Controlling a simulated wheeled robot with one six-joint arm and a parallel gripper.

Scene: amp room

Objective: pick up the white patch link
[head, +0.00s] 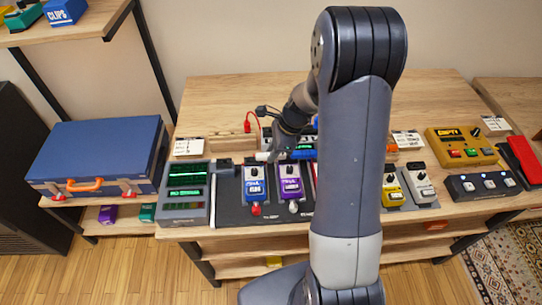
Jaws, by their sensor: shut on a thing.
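My gripper (271,155) is over the back of the pedal row on the wooden table, seen small and partly dark. It is shut on a small white piece (262,156), which looks like the white patch link and shows at the left side of the jaws. The piece is just behind the blue pedal (254,186) and the purple pedal (290,184). I cannot tell whether it still touches anything below. My own arm hides the middle of the table.
A grey unit with green displays (185,194) stands left of the pedals. A red cable (248,122) rises behind the gripper. A yellow pedal (391,187) and a white pedal (420,184) stand right of my arm. A blue case (100,150) lies far left.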

